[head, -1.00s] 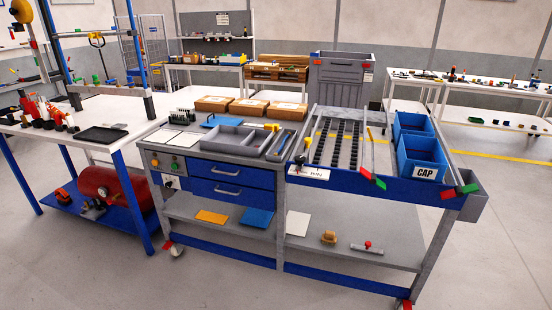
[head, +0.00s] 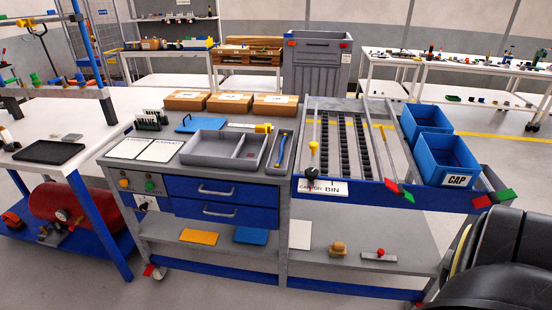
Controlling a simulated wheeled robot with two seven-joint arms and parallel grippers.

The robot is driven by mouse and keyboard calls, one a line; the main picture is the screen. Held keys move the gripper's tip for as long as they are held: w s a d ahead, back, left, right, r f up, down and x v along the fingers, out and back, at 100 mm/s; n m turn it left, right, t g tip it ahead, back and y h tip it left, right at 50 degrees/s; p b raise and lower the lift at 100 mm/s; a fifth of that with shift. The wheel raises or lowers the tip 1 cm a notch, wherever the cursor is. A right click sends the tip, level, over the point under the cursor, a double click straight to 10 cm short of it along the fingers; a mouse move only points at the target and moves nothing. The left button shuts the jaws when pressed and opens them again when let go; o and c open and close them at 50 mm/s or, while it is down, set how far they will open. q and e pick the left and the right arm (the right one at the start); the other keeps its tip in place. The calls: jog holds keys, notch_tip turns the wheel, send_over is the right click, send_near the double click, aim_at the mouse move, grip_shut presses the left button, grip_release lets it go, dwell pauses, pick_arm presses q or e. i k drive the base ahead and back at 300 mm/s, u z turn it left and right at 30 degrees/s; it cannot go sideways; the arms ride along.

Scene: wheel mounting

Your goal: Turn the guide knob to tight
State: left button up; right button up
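Two guide rails run front to back along the roller lane (head: 350,145) on the right half of the bench. A black knob (head: 312,173) sits at the front end of the left rail (head: 316,125), with a yellow ball (head: 314,147) above it. A red tag (head: 391,185) and a green tag (head: 407,194) sit at the front end of the right rail. Which part is the guide knob, and its setting, I cannot tell. Dark rounded links of my own arm fill the lower right corner. Neither gripper shows.
Blue bins, the front one marked CAP (head: 445,160), stand right of the rails. Another red tag (head: 482,201) and green tag (head: 502,195) are at the bench's right corner. A grey tray (head: 225,148) and cardboard boxes (head: 230,102) occupy the left half.

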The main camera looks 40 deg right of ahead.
aim_at(312, 174)
jog(key=z, duration=0.5)
jog(key=i, duration=1.05)
jog(key=z, duration=0.8)
